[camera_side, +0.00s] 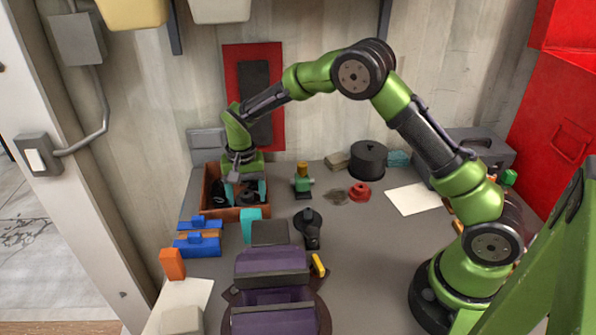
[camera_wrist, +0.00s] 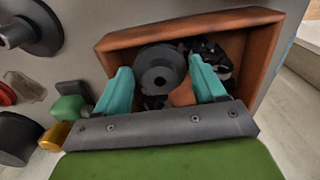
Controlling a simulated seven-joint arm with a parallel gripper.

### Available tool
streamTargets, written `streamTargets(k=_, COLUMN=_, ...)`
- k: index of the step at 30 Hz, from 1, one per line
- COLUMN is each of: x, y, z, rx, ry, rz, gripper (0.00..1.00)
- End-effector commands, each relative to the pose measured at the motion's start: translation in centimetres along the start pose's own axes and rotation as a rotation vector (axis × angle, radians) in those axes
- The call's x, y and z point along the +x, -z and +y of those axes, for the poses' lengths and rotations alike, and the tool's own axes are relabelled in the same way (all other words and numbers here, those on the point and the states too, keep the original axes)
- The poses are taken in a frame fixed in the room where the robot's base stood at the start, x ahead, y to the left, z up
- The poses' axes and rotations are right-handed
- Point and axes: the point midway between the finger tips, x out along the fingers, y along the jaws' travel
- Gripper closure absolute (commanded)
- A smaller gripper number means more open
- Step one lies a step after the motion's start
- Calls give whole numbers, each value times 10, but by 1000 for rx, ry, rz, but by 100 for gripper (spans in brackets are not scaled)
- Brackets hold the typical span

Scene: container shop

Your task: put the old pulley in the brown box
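The brown box (camera_side: 219,214) stands at the back left of the table; its wall also shows in the wrist view (camera_wrist: 268,55). My gripper (camera_side: 246,192) points down into it. The old pulley (camera_wrist: 160,68), dark and round with a centre hole, sits between my two teal fingertips (camera_wrist: 163,75) in the wrist view. Both tips appear to meet its rim, so my gripper looks shut on it. It is inside the box's outline; whether it touches the floor is hidden. Other dark pieces (camera_wrist: 212,56) lie in the box beside it.
A black flanged part (camera_side: 308,219) and a green-and-yellow part (camera_side: 302,179) stand right of the box. Blue and orange blocks (camera_side: 198,243) lie in front of it, with a teal block (camera_side: 250,222) nearby. A purple vise (camera_side: 272,285) fills the front. A red part (camera_side: 359,191) lies further right.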

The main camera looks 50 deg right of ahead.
Motion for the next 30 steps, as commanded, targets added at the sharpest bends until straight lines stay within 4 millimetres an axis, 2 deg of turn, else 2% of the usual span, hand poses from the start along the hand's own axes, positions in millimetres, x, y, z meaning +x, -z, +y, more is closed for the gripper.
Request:
streamTargets(k=11, x=-5, y=0, z=0, rx=0, ry=1, rz=1, gripper=28)
streamTargets(k=14, x=-19, y=0, z=-1, rx=0, ry=3, rz=2, gripper=28)
streamTargets(k=24, x=-90, y=0, z=-1, rx=0, ry=3, rz=3, gripper=28)
streamTargets(k=30, x=-117, y=0, z=0, rx=-1, ry=1, rz=1, gripper=28)
